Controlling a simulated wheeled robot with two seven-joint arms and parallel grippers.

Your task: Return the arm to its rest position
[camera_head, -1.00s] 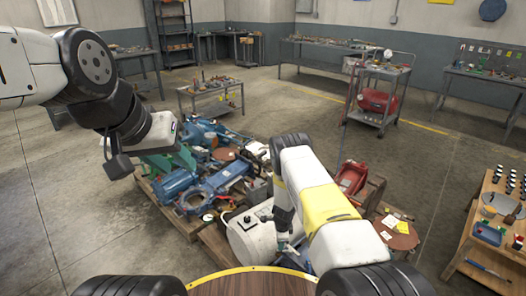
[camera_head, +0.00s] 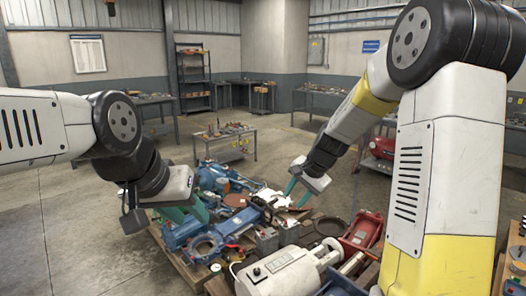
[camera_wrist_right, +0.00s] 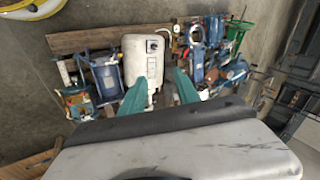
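My right arm (camera_head: 445,175) rises large at the right of the head view and bends over at the top, its forearm reaching down and left. My right gripper (camera_head: 303,192) hangs above the pallet of parts. In the right wrist view its two teal fingers (camera_wrist_right: 158,90) stand apart with nothing held between them; a white machine lies beyond them. My left arm (camera_head: 40,125) comes in from the left. My left gripper (camera_head: 190,212) has teal fingers over the left part of the pile; their gap is unclear.
A wooden pallet (camera_head: 182,264) bears blue castings, a white machine (camera_head: 282,274) and red parts (camera_head: 362,232) below both grippers. A low table (camera_head: 226,147) stands behind. A wooden bench (camera_head: 515,245) is at the right edge. The floor at left is clear.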

